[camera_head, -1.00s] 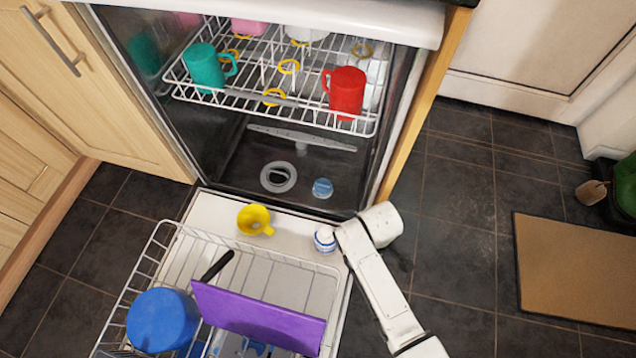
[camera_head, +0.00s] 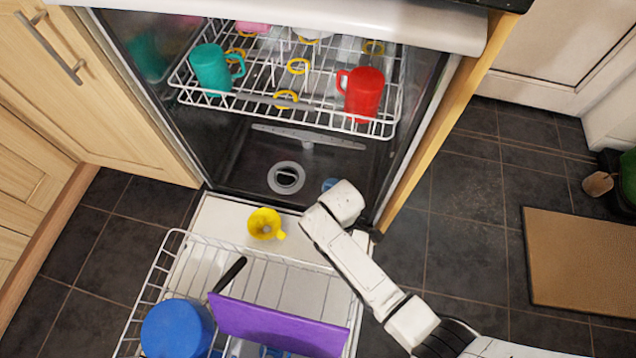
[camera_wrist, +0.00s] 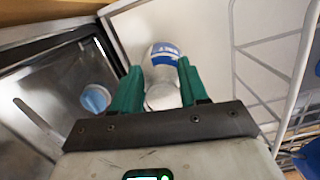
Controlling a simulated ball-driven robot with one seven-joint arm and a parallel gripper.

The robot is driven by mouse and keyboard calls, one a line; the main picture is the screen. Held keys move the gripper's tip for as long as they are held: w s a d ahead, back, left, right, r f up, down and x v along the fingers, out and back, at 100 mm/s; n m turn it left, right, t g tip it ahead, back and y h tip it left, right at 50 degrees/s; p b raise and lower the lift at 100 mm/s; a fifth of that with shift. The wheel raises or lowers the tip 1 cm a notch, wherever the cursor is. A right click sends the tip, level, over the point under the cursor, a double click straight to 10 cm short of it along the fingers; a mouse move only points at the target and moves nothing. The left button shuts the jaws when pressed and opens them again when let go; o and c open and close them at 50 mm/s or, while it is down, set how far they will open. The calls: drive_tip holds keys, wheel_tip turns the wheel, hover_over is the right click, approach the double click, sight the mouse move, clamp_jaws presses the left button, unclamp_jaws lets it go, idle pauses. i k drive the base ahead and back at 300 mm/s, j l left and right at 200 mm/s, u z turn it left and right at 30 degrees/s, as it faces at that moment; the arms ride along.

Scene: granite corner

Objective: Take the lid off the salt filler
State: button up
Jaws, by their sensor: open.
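The salt filler's blue round lid (camera_head: 328,184) shows on the dishwasher floor at the front right, partly hidden behind my arm's end. In the wrist view the lid (camera_wrist: 95,98) is whole, to the left of my gripper, in place on the tub floor. My gripper (camera_wrist: 157,72) is open, its two green fingers on either side of a white container with a blue label (camera_wrist: 165,60). I cannot tell whether the fingers touch it. The container is on the open door; in the head view my arm hides it and the fingers.
A yellow funnel-like cup (camera_head: 264,223) stands on the open door (camera_head: 215,222). The lower rack (camera_head: 165,262) holds a blue pot (camera_head: 177,329) and a purple board (camera_head: 280,325). The upper rack (camera_head: 385,128) with mugs overhangs the tub. A round filter opening (camera_head: 286,178) lies left of the lid.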

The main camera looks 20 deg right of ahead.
sight(329, 183)
drive_tip(key=i+l+u, duration=0.25)
drive_tip(key=i+l, duration=0.4)
drive_tip(key=l, duration=0.2)
